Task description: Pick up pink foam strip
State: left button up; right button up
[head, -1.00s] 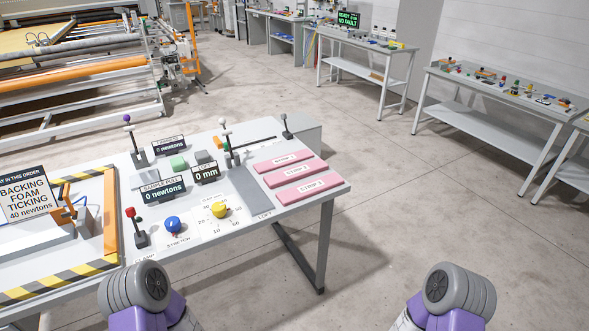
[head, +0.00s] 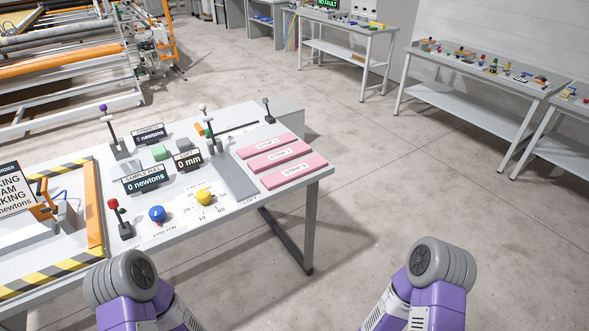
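Three pink foam strips lie flat, side by side, at the right end of the grey control table (head: 235,204). The far strip (head: 256,150), the middle strip (head: 264,161) and the near strip (head: 310,166) each carry a white label. The labels are small and hard to read. My two purple and grey arms show at the bottom edge, well short of the strips. Neither gripper is in view.
On the table are a blue knob (head: 157,214), a yellow knob (head: 204,198), a red-topped lever (head: 120,218) and readout signs. A striped frame (head: 95,215) is at left. The floor (head: 400,190) right of the table is clear. Benches stand behind.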

aim_at(271, 182)
jog(key=z, duration=1.5)
jog(key=i, duration=2.2)
jog(key=u, duration=2.9)
